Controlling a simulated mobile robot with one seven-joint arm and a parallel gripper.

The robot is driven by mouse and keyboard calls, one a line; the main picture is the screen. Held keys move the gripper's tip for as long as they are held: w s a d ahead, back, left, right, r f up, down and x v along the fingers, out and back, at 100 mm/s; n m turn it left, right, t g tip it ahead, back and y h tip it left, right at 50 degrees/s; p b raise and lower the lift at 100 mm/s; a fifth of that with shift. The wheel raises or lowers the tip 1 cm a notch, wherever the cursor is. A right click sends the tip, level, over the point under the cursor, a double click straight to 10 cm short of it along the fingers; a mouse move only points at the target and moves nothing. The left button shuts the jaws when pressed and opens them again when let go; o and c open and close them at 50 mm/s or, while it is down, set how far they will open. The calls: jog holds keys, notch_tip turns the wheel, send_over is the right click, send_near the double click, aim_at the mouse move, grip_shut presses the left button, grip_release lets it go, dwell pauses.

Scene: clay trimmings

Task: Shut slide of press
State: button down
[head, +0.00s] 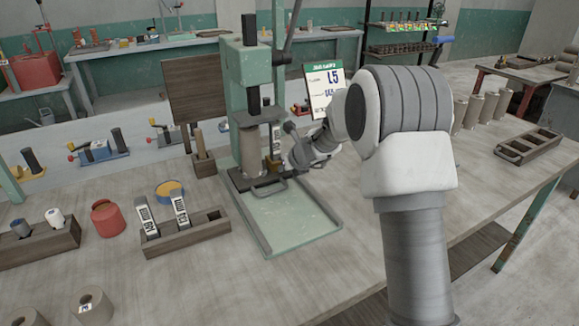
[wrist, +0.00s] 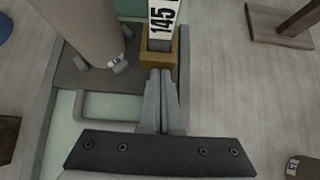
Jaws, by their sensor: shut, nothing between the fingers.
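The green press (head: 245,75) stands on the table, with a pale green tray (head: 292,222) in front of its column. Its slide, a dark plate (head: 240,183), sits at the tray's back end and also shows in the wrist view (wrist: 72,72). A grey loop handle (wrist: 108,98) sticks out of the slide's front edge. A brown clay cylinder (head: 250,150) stands upright on the slide, below the ram. My gripper (head: 284,164) is shut and empty. In the wrist view my fingertips (wrist: 160,72) are right of the handle, at a yellowish block; contact is unclear.
A white tag marked 145 (wrist: 163,18) stands up from the block just beyond my fingertips. A wooden rack with tags (head: 190,232) and a red jar (head: 107,217) lie left. Several clay cylinders (head: 472,112) stand right. Table right of the press is mostly clear.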

jog(key=shift+w+a+r, duration=0.15)
jog(key=shift+w+r, duration=0.1)
dwell(0.4)
